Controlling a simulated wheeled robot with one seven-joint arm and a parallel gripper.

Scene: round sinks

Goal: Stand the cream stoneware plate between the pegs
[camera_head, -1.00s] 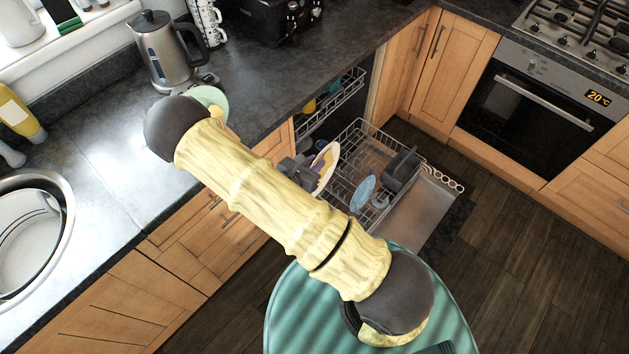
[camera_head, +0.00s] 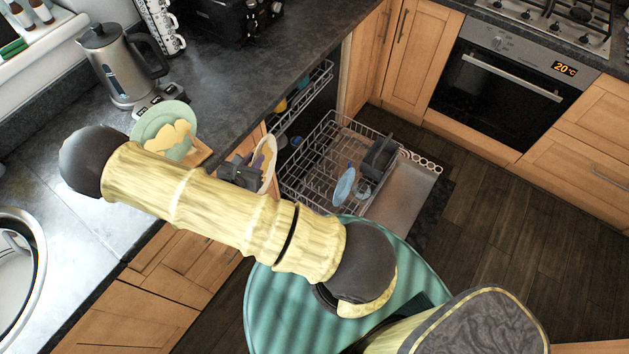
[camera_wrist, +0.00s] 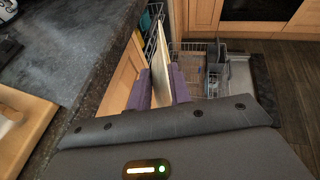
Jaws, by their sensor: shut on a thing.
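The cream stoneware plate (camera_head: 269,164) is held upright, nearly edge-on, by my gripper (camera_head: 250,168). In the wrist view the plate (camera_wrist: 161,62) stands between two purple finger pads, which are shut on it. The plate is in the air beside the counter's front edge, to the left of the pulled-out lower dishwasher rack (camera_head: 312,150). It looks apart from the rack. The rack has wire rows; I cannot tell which pegs are meant. The lower part of the plate is hidden by the gripper in the wrist view.
A blue plate (camera_head: 345,186) and a dark grey container (camera_head: 379,157) stand in the rack's right part. The upper rack (camera_head: 306,95) is partly out above.

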